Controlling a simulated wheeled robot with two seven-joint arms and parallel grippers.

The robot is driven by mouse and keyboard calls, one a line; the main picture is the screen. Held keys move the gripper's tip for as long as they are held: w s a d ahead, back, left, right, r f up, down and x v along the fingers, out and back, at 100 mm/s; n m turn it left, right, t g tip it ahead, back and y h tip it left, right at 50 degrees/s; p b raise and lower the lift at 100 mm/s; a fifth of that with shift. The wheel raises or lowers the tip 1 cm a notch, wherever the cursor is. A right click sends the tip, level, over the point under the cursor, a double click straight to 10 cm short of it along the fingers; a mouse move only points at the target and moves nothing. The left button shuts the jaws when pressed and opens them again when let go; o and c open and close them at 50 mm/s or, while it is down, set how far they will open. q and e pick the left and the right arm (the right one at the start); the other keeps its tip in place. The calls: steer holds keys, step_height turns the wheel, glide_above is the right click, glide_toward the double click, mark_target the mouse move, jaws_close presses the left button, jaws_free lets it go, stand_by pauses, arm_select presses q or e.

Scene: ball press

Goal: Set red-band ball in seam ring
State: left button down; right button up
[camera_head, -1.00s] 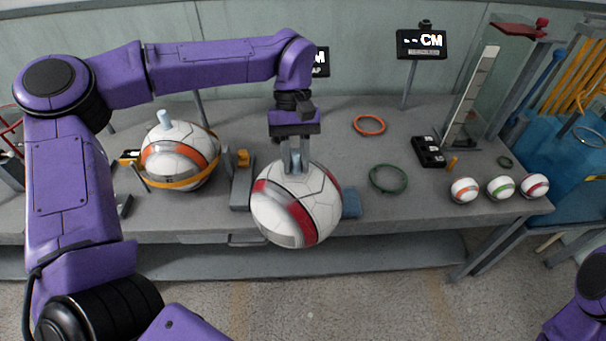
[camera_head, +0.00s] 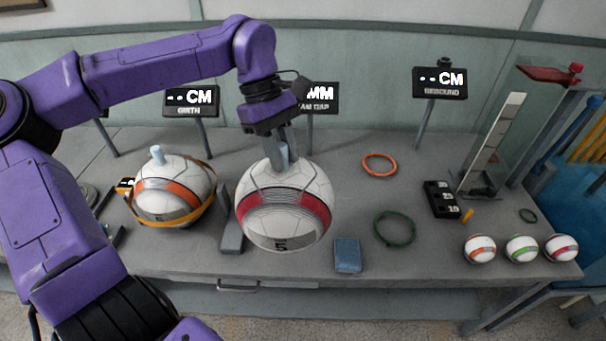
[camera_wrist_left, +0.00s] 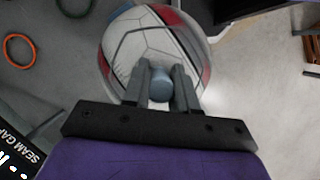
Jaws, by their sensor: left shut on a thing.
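The red-band ball (camera_head: 282,236), white with a red and grey band, hangs in front of the table's middle. My left gripper (camera_head: 284,158) is above it, shut on the pale blue peg on its top. In the left wrist view the gripper (camera_wrist_left: 160,88) has a finger on each side of the peg, with the ball (camera_wrist_left: 145,45) beyond. Under the seam gap sign (camera_head: 322,98), the ball and gripper cover part of the table, and I cannot make out a seam ring there. My right gripper is out of view.
An orange-band ball (camera_head: 165,205) with a yellow strap stands at left. A grey block (camera_head: 232,238) and a blue block (camera_head: 347,255) flank the held ball. Orange (camera_head: 379,164) and green (camera_head: 394,229) rings lie at right. Several small balls line the right front edge.

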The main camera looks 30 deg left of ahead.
arm_select(q)
steer(key=w, duration=0.1)
steer(key=w+a+f+p, duration=0.1)
steer(key=w, duration=0.1)
steer(key=w+f, duration=0.1)
steer(key=w, duration=0.1)
steer(key=shift+a+p, duration=0.25)
steer(key=shift+p, duration=0.1)
steer(key=w+f, duration=0.2)
steer(key=f, duration=0.1)
steer(key=w+a+f+p, duration=0.1)
steer(key=w+f, duration=0.1)
steer(key=w, duration=0.1)
steer(key=shift+a+f+p, duration=0.15)
steer(key=shift+f+p, duration=0.15)
steer(key=shift+f, duration=0.1)
steer(key=f, duration=0.4)
steer(key=shift+w+a+p, duration=0.1)
steer(key=shift+w+p, duration=0.25)
steer(key=shift+f, duration=0.2)
steer(key=c, duration=0.9)
jaws_free()
steer(key=shift+f, duration=0.1)
